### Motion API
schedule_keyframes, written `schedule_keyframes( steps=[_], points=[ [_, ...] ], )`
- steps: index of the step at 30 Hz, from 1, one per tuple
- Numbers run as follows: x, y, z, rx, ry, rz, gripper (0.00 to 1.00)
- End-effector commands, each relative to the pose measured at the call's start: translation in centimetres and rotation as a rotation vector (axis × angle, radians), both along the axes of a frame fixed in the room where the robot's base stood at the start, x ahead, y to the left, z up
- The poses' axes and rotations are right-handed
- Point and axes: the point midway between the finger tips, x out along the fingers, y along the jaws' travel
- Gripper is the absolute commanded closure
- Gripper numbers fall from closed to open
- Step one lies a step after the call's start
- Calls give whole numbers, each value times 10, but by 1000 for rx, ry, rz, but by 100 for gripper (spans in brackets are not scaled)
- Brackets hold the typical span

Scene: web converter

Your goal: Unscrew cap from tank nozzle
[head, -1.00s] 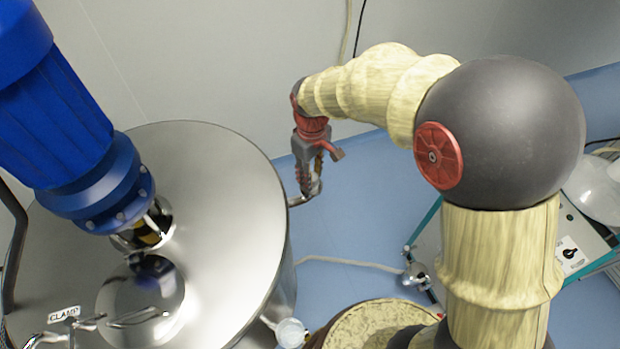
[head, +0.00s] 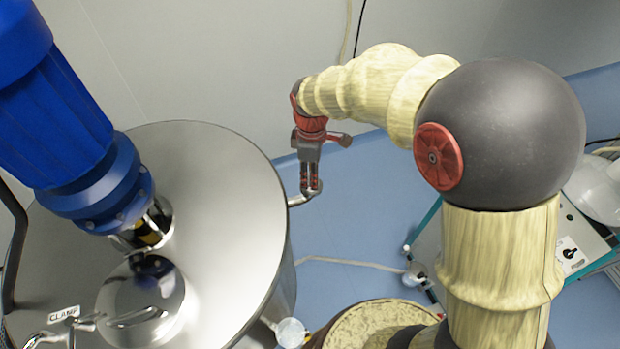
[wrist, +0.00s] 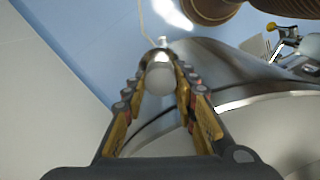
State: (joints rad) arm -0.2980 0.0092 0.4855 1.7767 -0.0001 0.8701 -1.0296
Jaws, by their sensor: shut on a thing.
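The steel tank (head: 235,210) stands at the left of the head view. Its bent metal nozzle (head: 297,201) sticks out from the right side, near the rim. My gripper (head: 311,191) points down at the end of the nozzle and is shut on the cap. In the wrist view, the round grey cap (wrist: 160,78) sits between the two fingertips of my gripper (wrist: 162,82). The cap is mostly hidden by the fingers in the head view. I cannot tell how far it is turned on the nozzle.
A blue motor (head: 60,110) stands on the tank lid at the left. A wall rises close behind the tank and gripper.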

Motion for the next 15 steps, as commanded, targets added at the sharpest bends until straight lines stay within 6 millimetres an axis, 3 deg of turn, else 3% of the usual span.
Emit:
schedule_keyframes(
  steps=[8, 15],
  points=[
    [0, 0, 0, 1, 1, 8, 100],
    [0, 1, 0, 1, 0, 224, 100]
  ],
)
